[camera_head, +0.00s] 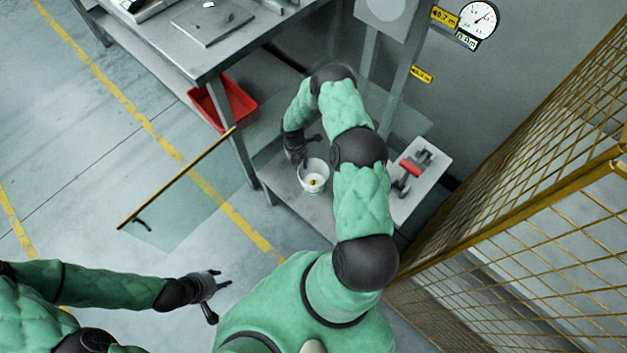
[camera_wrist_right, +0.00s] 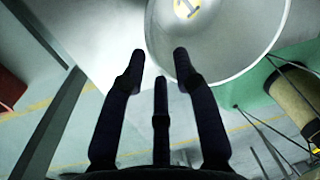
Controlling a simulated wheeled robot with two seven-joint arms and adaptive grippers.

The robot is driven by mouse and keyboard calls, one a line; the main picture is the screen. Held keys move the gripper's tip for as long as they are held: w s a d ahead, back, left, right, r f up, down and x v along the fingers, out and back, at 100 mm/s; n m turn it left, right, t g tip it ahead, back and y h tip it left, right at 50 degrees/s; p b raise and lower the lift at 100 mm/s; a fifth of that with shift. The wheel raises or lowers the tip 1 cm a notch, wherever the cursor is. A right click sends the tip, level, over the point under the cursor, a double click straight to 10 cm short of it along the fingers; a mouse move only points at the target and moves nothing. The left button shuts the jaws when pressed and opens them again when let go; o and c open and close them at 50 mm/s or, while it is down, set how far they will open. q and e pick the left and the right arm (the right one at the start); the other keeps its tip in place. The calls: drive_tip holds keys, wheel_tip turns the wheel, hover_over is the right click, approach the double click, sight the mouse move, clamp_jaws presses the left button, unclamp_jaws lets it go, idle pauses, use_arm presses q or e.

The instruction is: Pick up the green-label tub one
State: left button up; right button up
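A white round tub (camera_head: 312,187) stands on a grey surface in the head view, with a small yellow mark inside. In the wrist view the tub (camera_wrist_right: 235,60) fills the upper right, and its yellow mark carries a dark character, perhaps a 1. No green label shows. My right gripper (camera_head: 306,147) is just beyond the tub's far left rim. In the wrist view its fingers (camera_wrist_right: 159,62) are spread and empty, close to the tub's wall; contact cannot be told. My left gripper (camera_head: 219,294) is open and empty at the lower left, far from the tub.
A grey table (camera_head: 205,66) stands at the upper left, with a red bin (camera_head: 237,103) below it. A light platform with a red-handled device (camera_head: 411,167) is right of the tub. A yellow mesh fence (camera_head: 520,160) bounds the right. A glass panel (camera_head: 175,215) stands left.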

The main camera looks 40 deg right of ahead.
sight(301, 169)
wheel_tip(301, 169, down, 5)
drive_tip(key=b, duration=0.2)
drive_tip(key=shift+s+d+f+b, duration=0.1)
drive_tip(key=shift+d+b, duration=0.05)
drive_tip(key=shift+b, duration=0.2)
clamp_jaws()
